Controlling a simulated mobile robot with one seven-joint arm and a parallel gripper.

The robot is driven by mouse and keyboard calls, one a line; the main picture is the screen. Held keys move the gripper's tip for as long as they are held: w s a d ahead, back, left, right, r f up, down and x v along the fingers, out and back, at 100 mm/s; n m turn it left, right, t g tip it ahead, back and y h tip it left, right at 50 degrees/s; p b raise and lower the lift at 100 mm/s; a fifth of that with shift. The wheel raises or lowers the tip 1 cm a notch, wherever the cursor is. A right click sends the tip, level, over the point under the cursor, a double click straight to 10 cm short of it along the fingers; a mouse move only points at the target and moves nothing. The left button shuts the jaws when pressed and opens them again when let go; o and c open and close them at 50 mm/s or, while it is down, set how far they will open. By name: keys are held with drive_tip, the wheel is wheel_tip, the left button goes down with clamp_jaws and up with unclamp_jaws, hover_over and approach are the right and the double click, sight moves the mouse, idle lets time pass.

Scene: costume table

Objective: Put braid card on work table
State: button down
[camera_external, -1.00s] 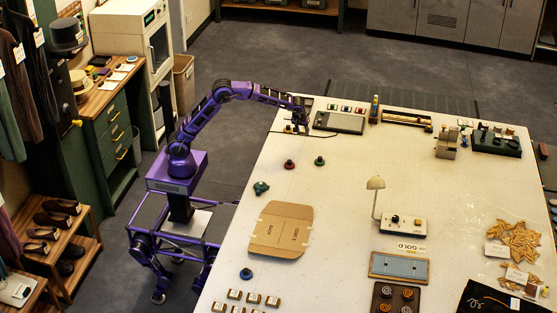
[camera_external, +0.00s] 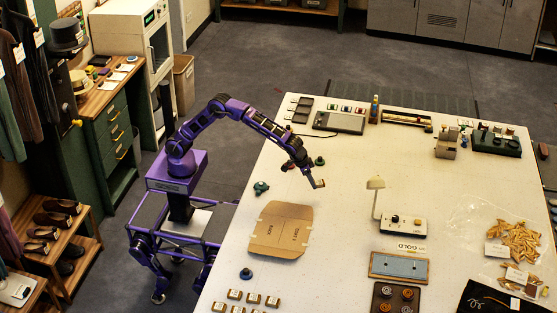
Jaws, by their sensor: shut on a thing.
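My gripper (camera_external: 311,178) is shut on a small dark card with a gold-tan edge, which I take to be the braid card (camera_external: 321,184). The card is tilted and appears held above the white work table (camera_external: 345,160), just right of the flat cardboard piece's upper end. The picture is too small to show the card's face or its exact height over the table.
The flat cardboard piece (camera_external: 281,230) lies below the gripper. A teal knob-like item (camera_external: 261,188) and a green one (camera_external: 319,161) are nearby. Bare tabletop lies between.

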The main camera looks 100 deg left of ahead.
drive_tip(key=s+d+m+h, duration=0.25)
drive_tip(key=d+m, duration=0.35)
drive_tip(key=d, duration=1.3)
drive_tip(key=m+g+h, duration=0.3)
drive_tip(key=m, duration=0.9)
hover_over(216, 288)
drive_tip(key=a, duration=0.1)
drive_tip(key=f, duration=0.3)
drive_tip(key=shift+s+a+f, duration=0.15)
drive_tip(key=shift+s+a, duration=0.05)
drive_tip(key=shift+s, duration=0.05)
drive_tip(key=shift+t+h, duration=0.25)
drive_tip(key=shift+t, duration=0.05)
drive_tip(key=shift+f, duration=2.75)
drive_tip(key=shift+f, duration=0.2)
drive_tip(key=shift+c, duration=2.1)
unclamp_jaws()
